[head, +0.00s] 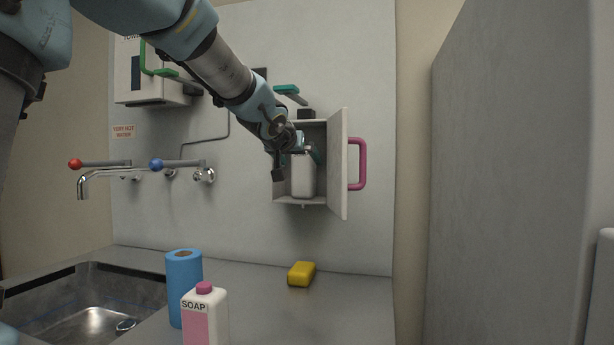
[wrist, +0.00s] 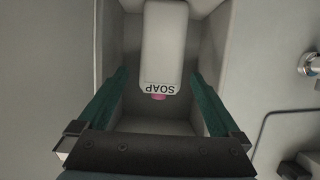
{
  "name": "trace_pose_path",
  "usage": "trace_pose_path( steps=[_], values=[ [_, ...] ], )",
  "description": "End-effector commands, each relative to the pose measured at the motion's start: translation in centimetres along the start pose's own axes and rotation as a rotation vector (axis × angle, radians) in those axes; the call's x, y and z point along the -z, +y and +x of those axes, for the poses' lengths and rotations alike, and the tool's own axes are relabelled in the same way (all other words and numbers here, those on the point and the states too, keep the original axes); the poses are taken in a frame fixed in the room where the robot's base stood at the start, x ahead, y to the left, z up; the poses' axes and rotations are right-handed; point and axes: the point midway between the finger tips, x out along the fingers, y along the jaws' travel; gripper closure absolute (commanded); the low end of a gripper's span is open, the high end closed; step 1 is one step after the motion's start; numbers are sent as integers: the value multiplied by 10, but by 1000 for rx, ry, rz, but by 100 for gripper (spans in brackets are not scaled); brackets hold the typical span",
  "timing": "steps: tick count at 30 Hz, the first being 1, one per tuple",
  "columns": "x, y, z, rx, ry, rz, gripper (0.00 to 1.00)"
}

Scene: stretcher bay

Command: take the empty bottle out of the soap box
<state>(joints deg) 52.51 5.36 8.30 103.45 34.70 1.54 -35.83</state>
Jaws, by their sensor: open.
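The soap box (head: 311,201) is a pale wall box with its door (head: 337,165) swung open to the right. A white bottle (head: 302,177) stands inside it; the wrist view shows the bottle (wrist: 163,45) upside down in the picture, with a SOAP label and a bit of pink at one end. I cannot tell whether it is empty. My gripper (head: 297,166) is at the mouth of the box. In the wrist view my gripper (wrist: 158,95) is open, with one green finger on each side of the bottle's width and clear gaps between. Its wrist partly hides the box's left side.
On the counter (head: 270,315) stand a pink-and-white soap bottle (head: 205,318) and a blue roll (head: 184,285), with a yellow sponge (head: 302,274) below the box. A sink (head: 95,318) and lever taps (head: 130,164) are at the left. A tall grey panel (head: 500,180) stands at the right.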

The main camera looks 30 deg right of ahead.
Motion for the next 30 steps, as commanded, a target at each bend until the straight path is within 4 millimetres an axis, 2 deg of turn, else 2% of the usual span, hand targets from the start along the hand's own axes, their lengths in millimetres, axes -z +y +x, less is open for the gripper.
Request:
trace_pose_path(
  steps=[7,15,24,26,30],
  values=[
    [-2,0,20,1,-3,0,0],
    [-2,0,56,2,-2,1,0],
    [-3,0,62,1,0,-1,0],
    [-3,0,62,1,0,-1,5],
    [-3,0,62,1,0,-1,20]
  ],
)
